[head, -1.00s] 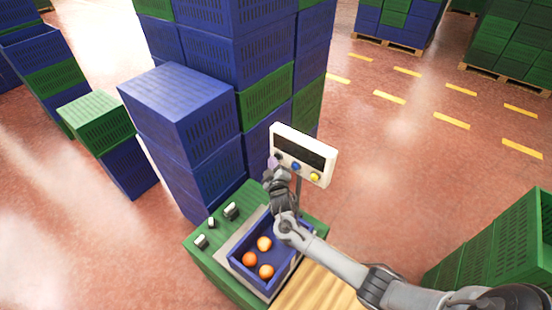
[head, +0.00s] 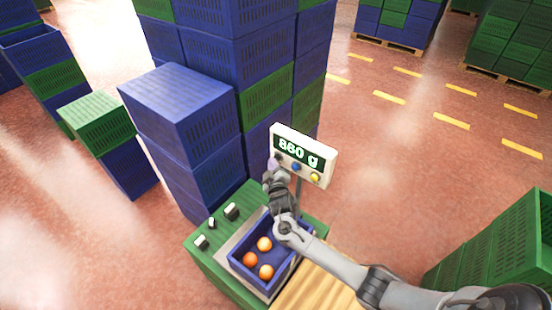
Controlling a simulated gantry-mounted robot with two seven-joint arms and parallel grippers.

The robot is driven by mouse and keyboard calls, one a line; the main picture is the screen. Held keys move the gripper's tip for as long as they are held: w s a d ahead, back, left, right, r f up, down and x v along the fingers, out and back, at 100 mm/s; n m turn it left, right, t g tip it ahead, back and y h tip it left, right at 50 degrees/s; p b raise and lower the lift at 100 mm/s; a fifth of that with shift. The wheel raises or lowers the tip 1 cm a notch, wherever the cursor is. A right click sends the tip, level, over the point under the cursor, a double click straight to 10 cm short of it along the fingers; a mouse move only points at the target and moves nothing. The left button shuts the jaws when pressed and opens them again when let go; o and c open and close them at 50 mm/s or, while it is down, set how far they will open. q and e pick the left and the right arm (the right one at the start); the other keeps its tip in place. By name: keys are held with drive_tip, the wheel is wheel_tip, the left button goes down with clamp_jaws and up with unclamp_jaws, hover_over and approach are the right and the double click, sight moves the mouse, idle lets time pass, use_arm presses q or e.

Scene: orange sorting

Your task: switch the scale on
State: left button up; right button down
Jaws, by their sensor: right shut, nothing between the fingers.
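The scale's display unit (head: 321,178) is a white box on a post, with a lit screen (head: 298,152) that reads 860 g. Below the screen are a blue button (head: 296,167) and a yellow button (head: 315,177); a dark button at the left is partly hidden by my gripper. My right gripper (head: 274,164) is shut and empty, its tips at the left end of the button row. I cannot tell whether they touch the button. A blue crate (head: 283,270) with several oranges (head: 265,244) stands on the scale's plate. My left gripper is not in view.
The scale sits on a green base (head: 205,260) with several small dark and white items (head: 231,211). A wooden surface (head: 318,288) lies at the right. Tall stacks of blue and green crates (head: 185,125) stand behind and left.

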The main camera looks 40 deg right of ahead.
drive_tip(key=shift+s+a, duration=0.15)
drive_tip(key=shift+a, duration=0.4)
drive_tip(key=shift+a, duration=0.1)
drive_tip(key=shift+s+a+p, duration=0.2)
drive_tip(key=shift+a+p, duration=0.3)
drive_tip(key=shift+a, duration=0.7)
drive_tip(key=shift+s+a+p, duration=0.2)
drive_tip(key=shift+a+p, duration=0.3)
drive_tip(key=shift+a, duration=0.7)
